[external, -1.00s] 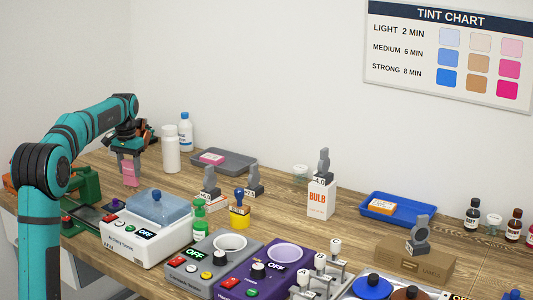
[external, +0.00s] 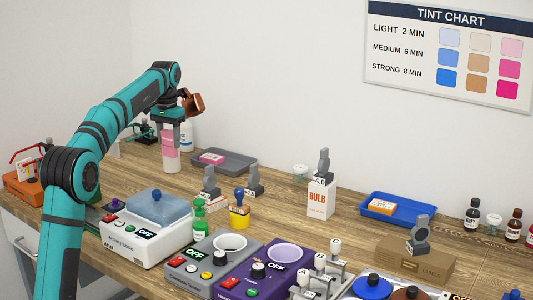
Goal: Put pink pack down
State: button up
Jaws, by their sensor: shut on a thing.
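My gripper (external: 170,131) is shut on a pink pack (external: 169,146) and holds it up above the back left of the table. The pack hangs below the fingers, in front of a white bottle in the picture; I cannot tell whether they touch. A dark grey tray (external: 237,164) lies to the right of my gripper, with another pink pack (external: 211,158) in it. A blue tray (external: 404,221) at the right has an orange and white pack (external: 381,207) in it.
The white bottle (external: 172,164) stands near the grey tray. Grey-topped blocks (external: 254,190) and a white BULB box (external: 320,203) stand mid-table. A balance (external: 148,240) and other devices (external: 262,275) fill the front. Bare wood (external: 285,195) shows between the grey tray and the BULB box.

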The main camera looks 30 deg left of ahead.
jog(key=w+d+m, duration=0.1)
jog(key=w+d, duration=0.5)
jog(key=d, duration=0.4)
jog(key=shift+w+f, duration=0.2)
jog(key=shift+f, duration=4.85)
jog(key=shift+f, duration=0.1)
jog(key=o, duration=0.9)
jog(key=shift+o, duration=0.2)
notch_tip(320, 180, up, 12)
